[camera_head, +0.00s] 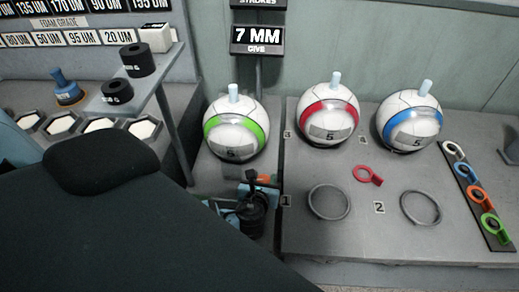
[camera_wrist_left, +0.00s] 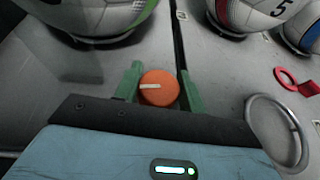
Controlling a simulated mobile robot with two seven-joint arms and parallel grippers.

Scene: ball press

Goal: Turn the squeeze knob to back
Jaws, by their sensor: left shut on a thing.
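The squeeze knob (camera_wrist_left: 158,92) is a round orange knob with a white pointer line. In the wrist view the line runs from near its middle to its left edge. My left gripper (camera_wrist_left: 159,86) has its green fingers on both sides of the knob and is shut on it. My right gripper is in neither view.
The green-banded ball (camera_head: 236,128) stands just behind the knob. A red-banded ball (camera_head: 328,114) and a blue-banded ball (camera_head: 409,122) stand to the right. A loose red ring tag (camera_head: 366,174), grey rings (camera_head: 328,202) and a tag rack (camera_head: 476,196) lie on the bench.

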